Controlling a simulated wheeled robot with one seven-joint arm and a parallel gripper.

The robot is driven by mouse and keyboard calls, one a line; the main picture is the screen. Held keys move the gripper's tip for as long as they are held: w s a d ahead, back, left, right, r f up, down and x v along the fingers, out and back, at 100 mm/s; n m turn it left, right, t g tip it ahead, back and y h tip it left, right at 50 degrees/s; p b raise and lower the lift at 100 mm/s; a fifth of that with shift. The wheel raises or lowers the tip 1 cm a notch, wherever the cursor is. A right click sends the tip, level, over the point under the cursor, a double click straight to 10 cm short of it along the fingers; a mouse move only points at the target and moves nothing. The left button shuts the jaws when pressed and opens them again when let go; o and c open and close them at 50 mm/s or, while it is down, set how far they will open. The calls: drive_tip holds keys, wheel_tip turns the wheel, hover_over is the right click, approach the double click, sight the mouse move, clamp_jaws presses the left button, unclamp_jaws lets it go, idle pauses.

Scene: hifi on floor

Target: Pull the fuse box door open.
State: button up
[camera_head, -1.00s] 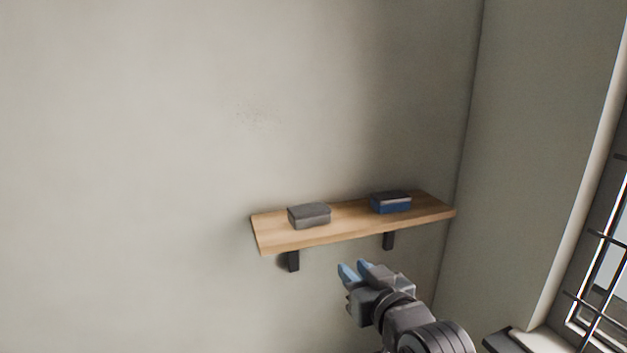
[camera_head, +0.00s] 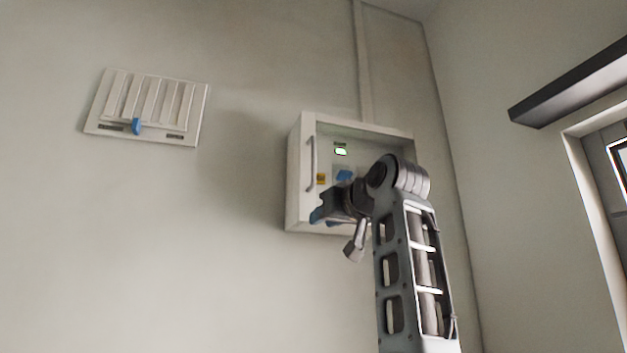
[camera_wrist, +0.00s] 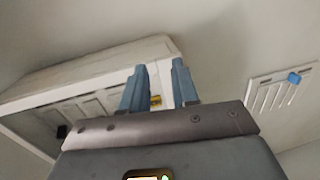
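The white fuse box (camera_head: 298,205) hangs on the wall right of centre in the head view. A vertical bar handle (camera_head: 312,163) is on the left of its front, and the door looks shut. My gripper (camera_head: 331,195) is in front of the box's lower left part and, with my arm, hides much of its front. In the wrist view the blue fingers (camera_wrist: 159,84) are apart, with a yellow label (camera_wrist: 156,101) showing between them. The box (camera_wrist: 110,62) fills the left there. I see no finger clearly touching the handle.
A white slatted vent panel (camera_head: 152,104) with a blue tab is on the wall to the left. A conduit (camera_head: 363,60) runs up from the box. A dark bar (camera_head: 575,85) sticks out above the window at right.

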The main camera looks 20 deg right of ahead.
drive_tip(key=y, duration=0.1)
approach(315, 156)
drive_tip(key=w, duration=0.3)
drive_tip(key=shift+n, duration=0.4)
drive_tip(key=w+p, duration=0.1)
drive_tip(key=w, duration=0.1)
drive_tip(key=w+a+p, duration=0.1)
drive_tip(key=w, duration=0.1)
drive_tip(key=w+a+p, duration=0.1)
drive_tip(key=w, duration=0.1)
drive_tip(key=shift+r, duration=0.1)
drive_tip(key=shift+w+p, duration=0.3)
drive_tip(key=shift+w, duration=0.4)
drive_tip(key=shift+c, duration=0.3)
clamp_jaws()
